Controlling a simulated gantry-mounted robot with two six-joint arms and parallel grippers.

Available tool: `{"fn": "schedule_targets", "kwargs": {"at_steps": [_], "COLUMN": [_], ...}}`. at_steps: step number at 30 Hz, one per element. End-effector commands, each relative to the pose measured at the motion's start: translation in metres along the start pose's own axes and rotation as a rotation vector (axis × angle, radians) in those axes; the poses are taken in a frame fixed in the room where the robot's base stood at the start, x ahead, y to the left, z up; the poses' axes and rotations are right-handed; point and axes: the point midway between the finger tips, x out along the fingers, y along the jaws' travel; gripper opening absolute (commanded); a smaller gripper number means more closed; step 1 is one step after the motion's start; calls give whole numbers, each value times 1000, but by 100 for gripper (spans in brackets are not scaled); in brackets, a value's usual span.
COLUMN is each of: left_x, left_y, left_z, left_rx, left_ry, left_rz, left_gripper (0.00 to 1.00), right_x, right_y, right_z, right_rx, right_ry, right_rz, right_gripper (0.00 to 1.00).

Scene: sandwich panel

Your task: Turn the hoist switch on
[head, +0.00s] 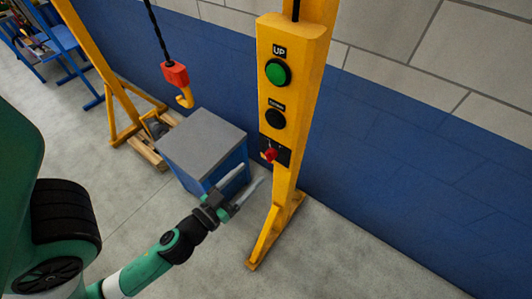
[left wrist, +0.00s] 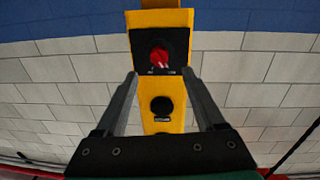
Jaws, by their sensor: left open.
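The hoist switch is a red rotary knob (head: 269,154) on a black plate low on the yellow control panel (head: 292,60). It also shows in the left wrist view (left wrist: 159,58), beyond and between the fingertips. Its exact setting is too small to read. My left gripper (head: 251,175) is open and empty, in front of and a little below the switch, apart from it. Its two fingers (left wrist: 160,74) spread on either side of the panel in the left wrist view. My right gripper is not in view.
A green UP button (head: 277,72) and a black button (head: 276,118) sit above the switch. A grey-topped blue box (head: 205,140) stands left of the panel. A red hoist block with yellow hook (head: 176,76) hangs above it. Floor at right is clear.

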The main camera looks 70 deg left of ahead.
Motion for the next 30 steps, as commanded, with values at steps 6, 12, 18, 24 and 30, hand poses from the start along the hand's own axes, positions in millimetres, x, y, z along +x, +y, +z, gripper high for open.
{"fn": "schedule_targets", "kwargs": {"at_steps": [6,12,18,24,30], "left_x": [51,76,80,80,80], "left_y": [1,1,1,1,1], "left_z": [-9,-3,0,0,-1], "left_rx": [0,1,1,1,0], "left_ry": [1,0,-1,-1,-1], "left_rz": [0,2,3,3,3], "left_gripper": [71,71,71,55,19], "right_x": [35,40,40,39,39], "right_y": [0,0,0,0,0], "right_z": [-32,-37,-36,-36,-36], "right_rx": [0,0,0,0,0], "right_ry": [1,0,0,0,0], "right_rz": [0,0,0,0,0], "right_gripper": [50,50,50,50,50]}}
